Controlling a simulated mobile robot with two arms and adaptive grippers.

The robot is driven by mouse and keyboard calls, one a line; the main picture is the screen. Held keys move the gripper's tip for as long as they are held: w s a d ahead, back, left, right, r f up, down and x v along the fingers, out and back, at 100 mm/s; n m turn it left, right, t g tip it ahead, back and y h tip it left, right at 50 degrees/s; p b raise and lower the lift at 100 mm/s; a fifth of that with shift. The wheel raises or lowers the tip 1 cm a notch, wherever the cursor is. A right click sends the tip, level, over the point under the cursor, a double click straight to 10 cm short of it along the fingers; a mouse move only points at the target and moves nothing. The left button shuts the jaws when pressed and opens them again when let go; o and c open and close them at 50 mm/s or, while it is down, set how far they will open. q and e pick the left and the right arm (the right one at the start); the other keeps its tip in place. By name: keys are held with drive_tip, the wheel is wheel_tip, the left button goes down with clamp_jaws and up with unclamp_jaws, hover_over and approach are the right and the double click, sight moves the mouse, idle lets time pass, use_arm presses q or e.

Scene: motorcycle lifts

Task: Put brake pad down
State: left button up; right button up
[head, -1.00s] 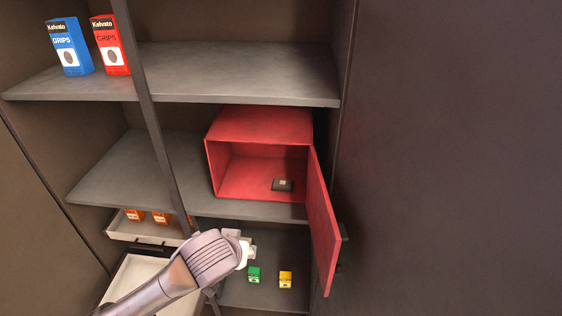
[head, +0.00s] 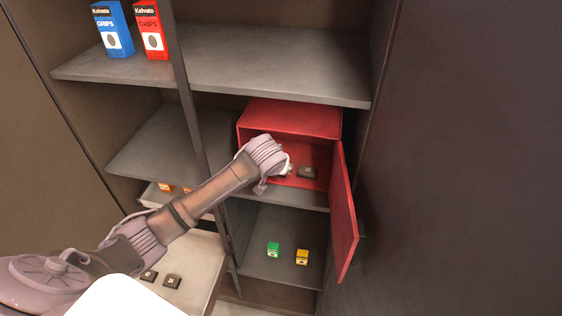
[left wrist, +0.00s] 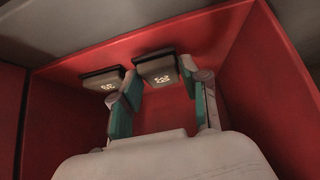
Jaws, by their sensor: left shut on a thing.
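My left gripper (head: 288,170) reaches into the open red box (head: 290,118) on the middle shelf. In the left wrist view my left gripper (left wrist: 162,82) has its teal-lined fingers on both sides of a dark brake pad (left wrist: 160,70) with pale marks and is shut on it. A second dark pad (left wrist: 103,80) lies in the box just outside one finger; it shows in the head view (head: 307,172) on the box floor, right of the gripper. The held pad is hidden in the head view. I cannot tell whether it touches the box floor. My right gripper is not in view.
The box's red door (head: 345,215) hangs open on the right. A pulled-out drawer (head: 200,270) below my left arm holds dark pads. Blue (head: 113,28) and red (head: 150,30) grips boxes stand above.

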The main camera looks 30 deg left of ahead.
use_arm(q)
drive_tip(key=w, duration=0.2)
drive_tip(key=shift+w+a+r+p, duration=0.2)
drive_tip(key=shift+w+a+p, duration=0.1)
drive_tip(key=shift+w+a, duration=0.1)
drive_tip(key=shift+w+f+p, duration=0.2)
drive_tip(key=shift+f+p, duration=0.2)
drive_tip(key=shift+f, duration=0.55)
drive_tip(key=shift+s, duration=0.15)
drive_tip(key=o, duration=1.2)
drive_tip(key=shift+f, duration=0.15)
drive_tip(key=shift+r, duration=0.25)
drive_tip(key=b+v, duration=0.2)
drive_tip(key=v, duration=0.9)
drive_tip(key=shift+s+d+r, duration=0.1)
drive_tip(key=shift+s+r, duration=0.15)
drive_tip(key=shift+r, duration=0.05)
